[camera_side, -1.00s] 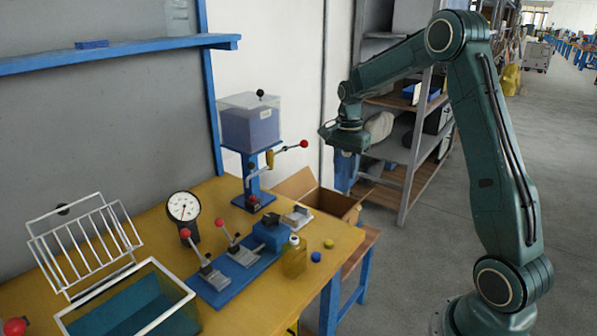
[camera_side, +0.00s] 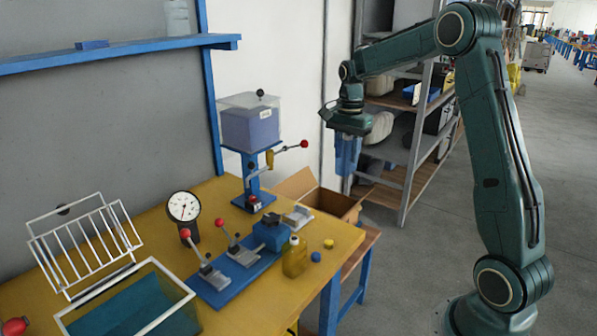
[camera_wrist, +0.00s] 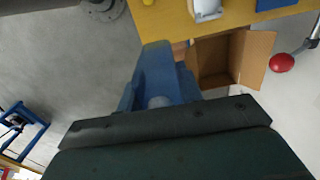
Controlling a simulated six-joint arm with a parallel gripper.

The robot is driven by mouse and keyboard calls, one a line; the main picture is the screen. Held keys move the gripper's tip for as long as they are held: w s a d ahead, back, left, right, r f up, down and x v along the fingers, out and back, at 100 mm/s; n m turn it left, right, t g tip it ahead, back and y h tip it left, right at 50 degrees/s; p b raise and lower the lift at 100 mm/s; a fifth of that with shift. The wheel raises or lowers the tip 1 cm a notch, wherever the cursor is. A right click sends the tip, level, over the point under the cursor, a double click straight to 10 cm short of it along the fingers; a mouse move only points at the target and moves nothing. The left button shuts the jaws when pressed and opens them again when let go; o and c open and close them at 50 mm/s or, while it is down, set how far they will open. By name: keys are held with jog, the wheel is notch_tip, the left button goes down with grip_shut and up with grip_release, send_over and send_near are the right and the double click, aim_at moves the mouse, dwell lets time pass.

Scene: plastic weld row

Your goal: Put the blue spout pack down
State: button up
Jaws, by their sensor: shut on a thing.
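The blue spout pack (camera_side: 347,155) hangs below my gripper (camera_side: 347,133), which is shut on it. In the side view the pack is in the air, to the right of the yellow workbench and higher than its top. The wrist view shows the blue pack (camera_wrist: 160,85) sticking out past the dark edge of my gripper, with an open cardboard box (camera_wrist: 222,60) beyond it. The fingertips are mostly hidden by the pack and the gripper body.
The open cardboard box (camera_side: 337,205) stands behind the workbench's right end. The bench (camera_side: 335,262) carries a blue clamp fixture (camera_side: 237,268), a yellow bottle (camera_side: 294,262), a blue cap and a yellow cap. A blue press (camera_side: 252,178) and a shelf rack (camera_side: 402,190) stand behind.

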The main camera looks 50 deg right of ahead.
jog(key=shift+w+a, duration=2.2)
jog(key=shift+w, duration=4.6)
notch_tip(320, 180, down, 15)
jog(key=shift+f, duration=2.05)
jog(key=shift+f, duration=0.15)
jog(key=o, duration=1)
